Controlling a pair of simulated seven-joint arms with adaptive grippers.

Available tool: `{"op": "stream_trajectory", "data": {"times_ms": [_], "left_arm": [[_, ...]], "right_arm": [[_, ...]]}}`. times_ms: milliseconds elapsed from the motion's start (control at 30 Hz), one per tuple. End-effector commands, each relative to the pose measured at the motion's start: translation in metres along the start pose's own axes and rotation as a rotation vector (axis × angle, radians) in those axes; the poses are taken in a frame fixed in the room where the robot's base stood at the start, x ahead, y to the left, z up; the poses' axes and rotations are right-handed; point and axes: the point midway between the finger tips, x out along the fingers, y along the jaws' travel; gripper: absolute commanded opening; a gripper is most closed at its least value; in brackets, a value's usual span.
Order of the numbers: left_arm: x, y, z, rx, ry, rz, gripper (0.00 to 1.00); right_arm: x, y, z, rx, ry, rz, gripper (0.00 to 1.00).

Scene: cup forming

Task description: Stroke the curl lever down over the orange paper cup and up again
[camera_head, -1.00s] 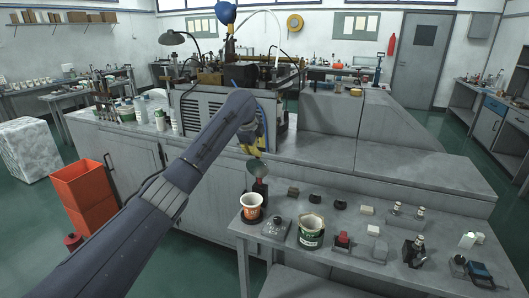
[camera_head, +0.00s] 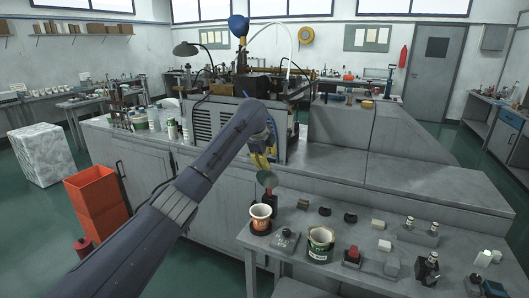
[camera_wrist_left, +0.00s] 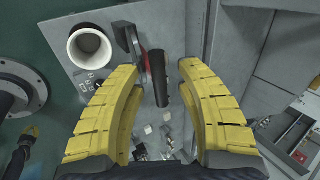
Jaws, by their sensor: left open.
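The orange paper cup (camera_head: 261,218) stands upright on a dark round base at the left end of the front bench. In the left wrist view the cup (camera_wrist_left: 90,48) shows its pale rim and hollow inside at upper left. Just behind it in the head view is a dark green disc on a red part (camera_head: 268,180). A black bar, seemingly the curl lever (camera_wrist_left: 158,78), shows between my left fingers in the wrist view; whether they touch it is unclear. My left gripper (camera_head: 263,160) is open, with yellow fingers, above and behind the cup. My right gripper is not in view.
Several small parts lie farther right. A grey cabinet with a machine (camera_head: 205,120) stands behind. Orange crates (camera_head: 97,200) are on the floor at left.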

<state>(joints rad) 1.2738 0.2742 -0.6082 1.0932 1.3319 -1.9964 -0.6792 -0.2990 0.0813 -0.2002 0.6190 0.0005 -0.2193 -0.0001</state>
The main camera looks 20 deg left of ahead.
Motion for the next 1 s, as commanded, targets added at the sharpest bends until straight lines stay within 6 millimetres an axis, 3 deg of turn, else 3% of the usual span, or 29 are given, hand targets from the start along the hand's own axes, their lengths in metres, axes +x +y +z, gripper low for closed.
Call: {"op": "stream_trajectory", "data": {"times_ms": [600, 1000], "left_arm": [[-0.096, -0.001, 0.001, 0.001, -0.002, -0.004, 0.36], [-0.117, 0.000, 0.001, 0.000, -0.002, -0.003, 0.36]], "right_arm": [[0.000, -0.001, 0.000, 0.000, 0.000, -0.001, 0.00], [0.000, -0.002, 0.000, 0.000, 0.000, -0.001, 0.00]]}}
